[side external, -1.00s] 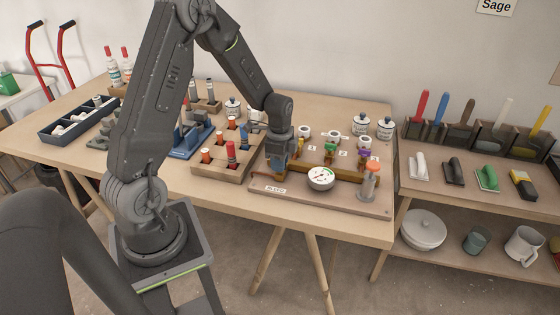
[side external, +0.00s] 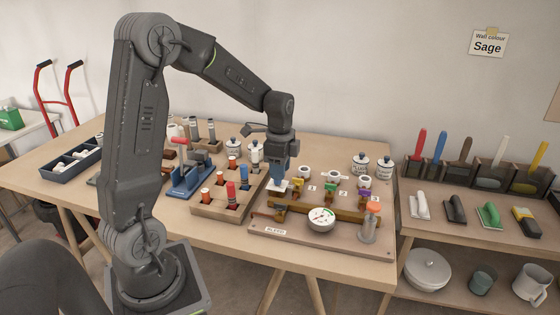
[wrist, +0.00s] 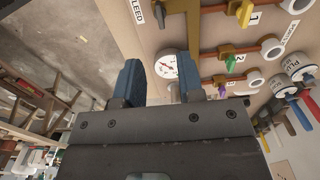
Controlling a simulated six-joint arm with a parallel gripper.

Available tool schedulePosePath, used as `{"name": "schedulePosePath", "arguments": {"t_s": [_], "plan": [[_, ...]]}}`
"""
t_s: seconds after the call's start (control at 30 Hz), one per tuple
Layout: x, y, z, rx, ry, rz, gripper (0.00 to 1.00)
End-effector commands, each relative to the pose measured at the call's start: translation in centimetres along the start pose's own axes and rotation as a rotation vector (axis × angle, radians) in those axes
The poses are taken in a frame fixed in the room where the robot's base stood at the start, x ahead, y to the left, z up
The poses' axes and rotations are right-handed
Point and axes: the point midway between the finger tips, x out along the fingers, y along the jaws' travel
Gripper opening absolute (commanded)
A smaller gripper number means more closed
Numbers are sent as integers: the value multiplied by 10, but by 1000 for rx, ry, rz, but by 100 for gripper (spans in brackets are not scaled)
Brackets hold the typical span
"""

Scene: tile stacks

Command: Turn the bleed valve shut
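My gripper (side external: 278,180) points down above the left part of the wooden valve board (side external: 335,245). In the wrist view its two blue fingers stand apart with nothing between them (wrist: 159,82). The white BLEED label (side external: 276,231) is on the board's front left; it also shows in the wrist view (wrist: 138,12). A brass part (side external: 280,212) sits behind the label, below my gripper. A round white gauge (side external: 321,218) stands right of the label. Yellow (side external: 297,184), green (side external: 329,188) and purple (side external: 364,195) handles line the board.
An orange-topped cylinder (side external: 370,222) stands at the board's right end. A wooden block with red and orange pegs (side external: 220,212) lies close to its left. White lidded jars (side external: 384,168) stand behind. A lower shelf with tools (side external: 470,225) is at the right.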

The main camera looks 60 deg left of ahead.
Motion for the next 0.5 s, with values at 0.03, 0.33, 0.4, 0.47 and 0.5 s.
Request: {"name": "schedulePosePath", "arguments": {"t_s": [0.03, 0.33, 0.4, 0.47, 0.5], "plan": [[-8, -1, 0, 0, 1, -3, 35], [-24, 0, 0, 0, 0, 1, 35], [-24, 0, 0, 0, 0, 1, 35], [-24, 0, 0, 0, 0, 1, 35], [-24, 0, 0, 0, 0, 1, 35]]}}
